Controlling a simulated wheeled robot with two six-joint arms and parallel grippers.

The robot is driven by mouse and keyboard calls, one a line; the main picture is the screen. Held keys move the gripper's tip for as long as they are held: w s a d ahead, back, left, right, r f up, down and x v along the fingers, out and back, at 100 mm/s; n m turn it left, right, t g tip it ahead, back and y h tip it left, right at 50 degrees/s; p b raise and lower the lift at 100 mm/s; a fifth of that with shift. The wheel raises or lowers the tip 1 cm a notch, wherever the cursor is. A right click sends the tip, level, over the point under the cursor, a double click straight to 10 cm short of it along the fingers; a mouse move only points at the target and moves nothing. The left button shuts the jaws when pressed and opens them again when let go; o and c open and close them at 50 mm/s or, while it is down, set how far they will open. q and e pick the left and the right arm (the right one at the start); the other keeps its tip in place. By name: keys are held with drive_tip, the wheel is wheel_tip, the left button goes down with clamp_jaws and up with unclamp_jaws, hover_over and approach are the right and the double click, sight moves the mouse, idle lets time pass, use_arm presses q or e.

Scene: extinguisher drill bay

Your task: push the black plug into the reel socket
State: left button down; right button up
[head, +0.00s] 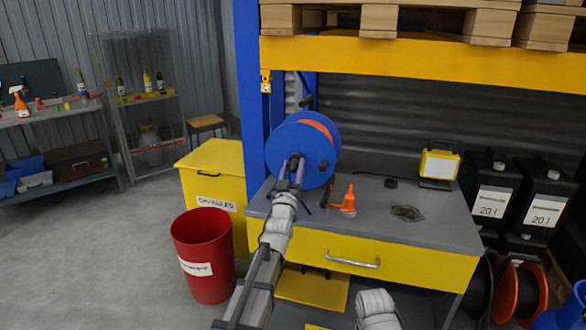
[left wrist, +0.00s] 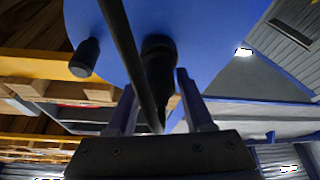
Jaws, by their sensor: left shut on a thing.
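The blue cable reel (head: 284,147) stands on the grey workbench, with an orange band near its rim. Its blue face fills the top of the left wrist view (left wrist: 205,35). My left gripper (head: 291,167) is in front of the reel's face, shut on the black plug (left wrist: 160,65). The plug's far end meets or nearly meets the middle of the reel face. The socket is hidden behind it, so I cannot tell how deep the plug sits. A black cable (left wrist: 122,45) crosses in front of the plug. My right gripper is not in view.
A black knob (left wrist: 84,58) sticks out of the reel face beside the plug. On the workbench (head: 440,228) are an orange bottle (head: 349,199), a yellow work lamp (head: 438,164) and small dark items. A blue rack post (head: 249,90) stands close left of the reel.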

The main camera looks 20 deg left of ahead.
use_arm(q)
drive_tip(key=shift+w, duration=0.25)
drive_tip(key=shift+c, duration=1)
unclamp_jaws()
drive_tip(key=shift+s, duration=0.15)
drive_tip(key=b+v, duration=0.3)
drive_tip(key=v, duration=0.5)
drive_tip(key=shift+s, duration=0.35)
idle(0.3)
drive_tip(key=shift+f, duration=0.1)
